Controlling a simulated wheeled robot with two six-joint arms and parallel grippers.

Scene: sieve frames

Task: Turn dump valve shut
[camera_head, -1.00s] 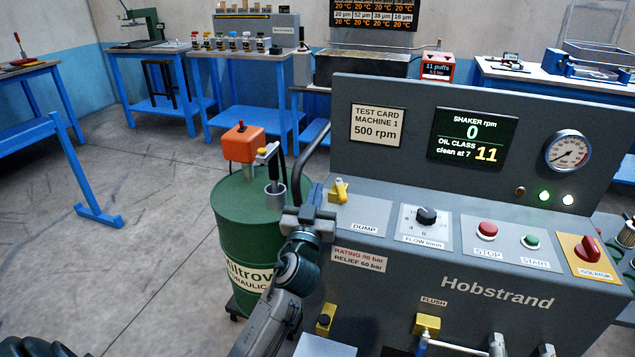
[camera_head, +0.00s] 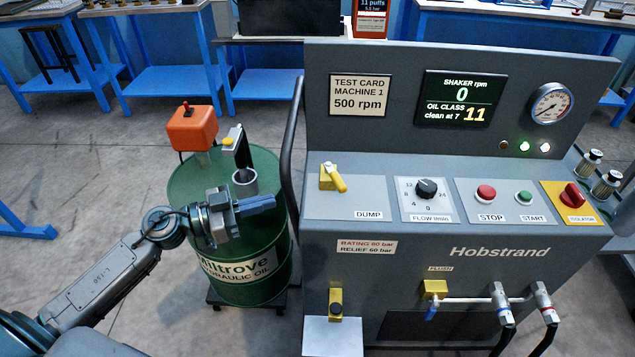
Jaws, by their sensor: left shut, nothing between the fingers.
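The dump valve (camera_head: 332,177) is a yellow block with a yellow lever, on the left end of the machine's sloping panel beside the DUMP label (camera_head: 368,214). Its lever slants down to the right. My left gripper (camera_head: 258,204) is shut and empty. It shows in front of the green oil drum, left of the panel and apart from the valve, with its fingers pointing right. My right gripper is not in view.
The green drum (camera_head: 243,283) with an orange pump head (camera_head: 194,128) stands left of the machine. A dark curved handle (camera_head: 288,150) rises between drum and panel. The flow knob (camera_head: 426,188), stop button (camera_head: 486,192) and red isolator (camera_head: 573,194) line the panel.

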